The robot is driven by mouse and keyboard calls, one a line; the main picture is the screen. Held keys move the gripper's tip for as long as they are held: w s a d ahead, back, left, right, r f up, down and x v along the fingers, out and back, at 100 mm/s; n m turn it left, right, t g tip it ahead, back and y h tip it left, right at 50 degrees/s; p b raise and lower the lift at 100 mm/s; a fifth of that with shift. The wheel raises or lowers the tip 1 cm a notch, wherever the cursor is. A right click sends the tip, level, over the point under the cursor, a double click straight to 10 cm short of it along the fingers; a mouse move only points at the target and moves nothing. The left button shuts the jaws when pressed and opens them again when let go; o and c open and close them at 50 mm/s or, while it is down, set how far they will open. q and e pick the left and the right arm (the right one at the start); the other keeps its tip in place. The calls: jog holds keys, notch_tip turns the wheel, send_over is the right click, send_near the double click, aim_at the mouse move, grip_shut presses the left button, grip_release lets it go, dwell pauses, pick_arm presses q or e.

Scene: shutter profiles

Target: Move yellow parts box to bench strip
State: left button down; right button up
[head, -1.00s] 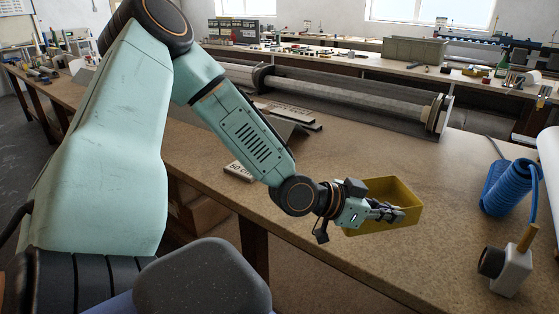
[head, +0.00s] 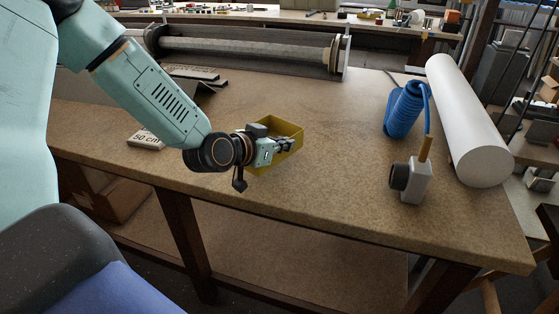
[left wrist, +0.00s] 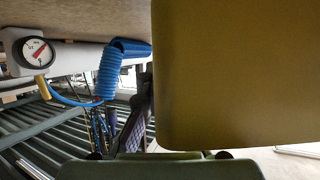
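The yellow parts box (head: 288,130) is an open tray at the front middle of the brown bench (head: 330,195) in the head view. My left gripper (head: 286,146) is at the box, its fingers across the near wall and closed on it. In the left wrist view the box (left wrist: 235,75) fills the right side, with one dark finger (left wrist: 140,120) along its left edge; the other finger is hidden. I cannot tell whether the box's base touches the bench. No marked strip stands out on the bench. My right gripper is out of view.
A grey gauge block (head: 411,181), a blue coiled hose (head: 404,110) and a white roll (head: 468,120) stand to the right. A "50 cm" block (head: 146,138) lies left, a long roller (head: 245,48) behind. Bench between box and gauge is clear.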

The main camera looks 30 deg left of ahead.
aim_at(287, 157)
pick_arm(q)
jog(key=shift+d+f, duration=0.15)
jog(key=shift+f, duration=0.4)
jog(key=shift+s+d+f+b, duration=0.1)
jog(key=shift+s+f+b, duration=0.1)
jog(key=shift+f+b, duration=0.75)
jog(key=shift+w+f, duration=0.1)
jog(key=shift+f, duration=0.35)
jog(key=shift+w+a+p, duration=0.15)
jog(key=shift+a+p, duration=0.05)
jog(key=shift+p, duration=0.1)
jog(key=shift+s+d+f, duration=0.15)
jog(key=shift+s, duration=0.05)
jog(key=c, duration=1.5)
grip_release()
jog(key=shift+w+f, duration=0.1)
jog(key=shift+w, duration=0.05)
